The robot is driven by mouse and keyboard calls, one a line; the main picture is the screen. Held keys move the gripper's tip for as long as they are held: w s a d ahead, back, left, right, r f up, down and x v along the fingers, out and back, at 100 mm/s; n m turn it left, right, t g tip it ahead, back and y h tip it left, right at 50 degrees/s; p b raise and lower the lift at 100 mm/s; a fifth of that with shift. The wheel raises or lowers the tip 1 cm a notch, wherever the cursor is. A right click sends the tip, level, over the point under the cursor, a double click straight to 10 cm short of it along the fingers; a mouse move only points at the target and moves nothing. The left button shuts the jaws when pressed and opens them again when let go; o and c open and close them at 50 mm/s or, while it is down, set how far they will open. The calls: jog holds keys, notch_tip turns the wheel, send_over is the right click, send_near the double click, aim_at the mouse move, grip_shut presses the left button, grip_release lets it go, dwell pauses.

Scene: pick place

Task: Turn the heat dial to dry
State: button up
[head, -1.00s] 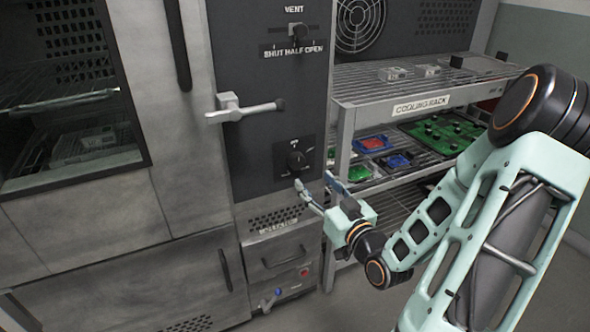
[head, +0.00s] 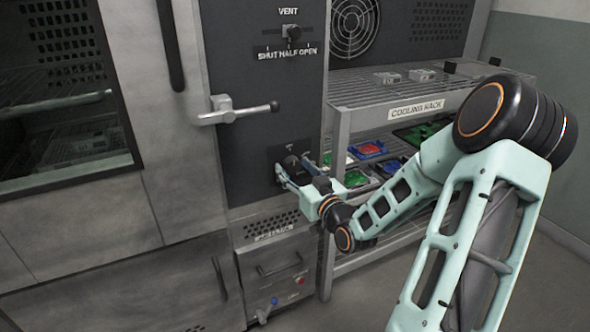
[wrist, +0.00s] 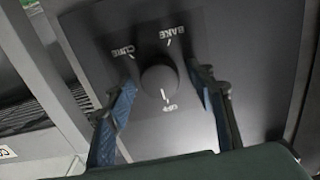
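The heat dial is a round dark knob (wrist: 158,80) on a dark plate (wrist: 172,30). In the wrist view its labels appear turned over. CURE (wrist: 122,58) and BAKE (wrist: 174,34) are readable, and a short label (wrist: 168,108) seems to read OFF. The white pointer mark on the knob faces that short label. Another label at the right is partly behind a finger, so I cannot read it. My gripper (head: 292,164) is open, with one blue-padded finger on each side of the dial; it also shows in the wrist view (wrist: 163,88). Gaps show between knob and fingers.
A lever handle (head: 238,110) sticks out above the dial. The vent slider (head: 291,34) is higher on the same panel. A cooling rack (head: 335,120) with several boards stands close at the right. A lower box (head: 275,272) with a handle sits below.

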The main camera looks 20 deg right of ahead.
jog(key=c, duration=1)
jog(key=shift+o, duration=0.2)
jog(key=shift+m, duration=0.3)
jog(key=m+p, duration=0.2)
jog(key=shift+r+m, duration=0.15)
jog(key=shift+m, duration=0.25)
jog(key=m+p, duration=0.2)
jog(key=m, duration=0.1)
jog(key=shift+m+p, duration=0.3)
jog(key=m+p, duration=0.2)
jog(key=m, duration=0.2)
jog(key=shift+m+p, duration=0.75)
jog(key=shift+m, duration=0.55)
jog(key=shift+f, duration=0.2)
